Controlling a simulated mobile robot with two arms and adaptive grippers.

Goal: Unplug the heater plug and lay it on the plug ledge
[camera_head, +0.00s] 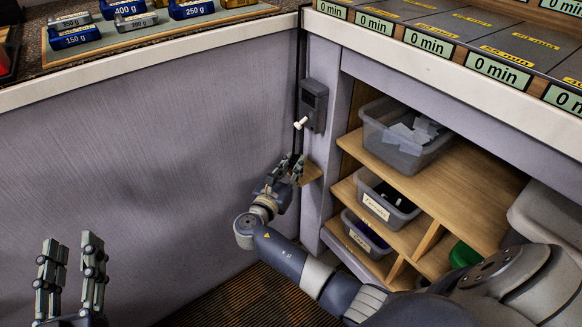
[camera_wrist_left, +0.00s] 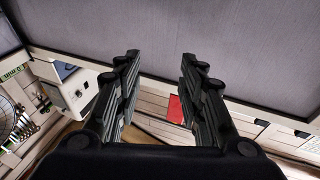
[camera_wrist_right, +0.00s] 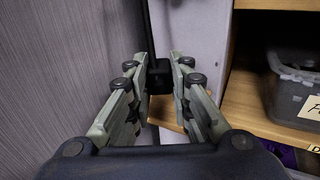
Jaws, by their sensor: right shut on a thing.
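My right gripper (camera_head: 290,168) is in the corner beside the cabinet, below a dark wall box (camera_head: 314,102) with a white lever. It is shut on a small black block, which I take to be the heater plug (camera_wrist_right: 160,78), between its fingertips in the right wrist view. The small wooden plug ledge (camera_head: 312,173) sticks out right by the fingertips, and it shows below the plug in the right wrist view (camera_wrist_right: 168,115). I cannot tell whether plug and ledge touch. My left gripper (camera_head: 71,262) is open and empty at the lower left.
A cabinet with wooden shelves (camera_head: 440,180) holds grey bins (camera_head: 405,150) right of my right arm. A dark cord (camera_wrist_right: 150,30) runs down the corner. Counters with weights (camera_head: 135,20) and timer-labelled panels (camera_head: 430,42) lie above. The space before the grey panel (camera_head: 130,160) is free.

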